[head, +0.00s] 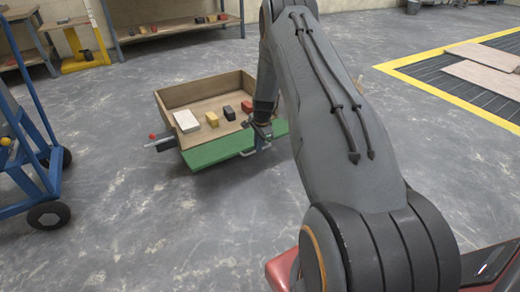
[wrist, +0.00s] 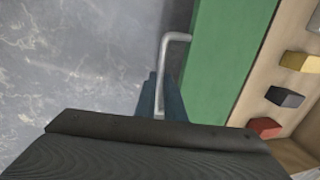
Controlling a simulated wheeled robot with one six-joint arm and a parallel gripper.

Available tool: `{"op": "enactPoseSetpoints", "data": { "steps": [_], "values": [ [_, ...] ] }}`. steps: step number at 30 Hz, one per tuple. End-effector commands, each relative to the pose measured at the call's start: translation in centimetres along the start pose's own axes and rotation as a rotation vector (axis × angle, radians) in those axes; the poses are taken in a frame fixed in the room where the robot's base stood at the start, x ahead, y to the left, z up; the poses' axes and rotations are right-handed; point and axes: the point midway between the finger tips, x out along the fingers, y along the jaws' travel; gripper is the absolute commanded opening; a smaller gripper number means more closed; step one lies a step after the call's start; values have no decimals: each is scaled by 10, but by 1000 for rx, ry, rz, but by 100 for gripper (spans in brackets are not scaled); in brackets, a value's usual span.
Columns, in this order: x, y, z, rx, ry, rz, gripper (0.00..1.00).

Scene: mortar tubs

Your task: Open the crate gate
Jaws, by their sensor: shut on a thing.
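The crate (head: 205,90) stands on the floor left of my arm, with wooden walls. Its green gate (head: 215,149) is on the near side and leans outward, tilted down from the crate floor. A metal handle (wrist: 176,38) is fixed to the green gate, which also shows in the wrist view (wrist: 215,65). My gripper (head: 262,143) is at the right part of the gate, shut on the handle. In the wrist view the blue fingers (wrist: 160,98) are at the handle, partly hidden by the dark gripper body.
In the crate are a white block (head: 186,121), a yellow block (head: 212,119), a black block (head: 229,113) and a red block (head: 247,106). A blue cart (head: 35,160) stands at the left. A yellow-edged floor area (head: 470,85) lies at the right. The floor before the gate is clear.

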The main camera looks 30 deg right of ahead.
Motion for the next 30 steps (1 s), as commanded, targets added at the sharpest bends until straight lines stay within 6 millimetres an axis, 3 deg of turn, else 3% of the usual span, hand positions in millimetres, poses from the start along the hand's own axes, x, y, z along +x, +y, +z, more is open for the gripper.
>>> {"op": "enactPoseSetpoints", "data": {
  "steps": [1,4,5,8,30],
  "values": [
    [-5,-18,1,-4,11,-34,0],
    [-5,-18,2,-4,11,-35,0],
    [-5,-18,2,-4,11,-35,11],
    [-5,-18,1,-4,11,-35,28],
    [-3,-10,-5,3,10,-24,28]
  ]
}}
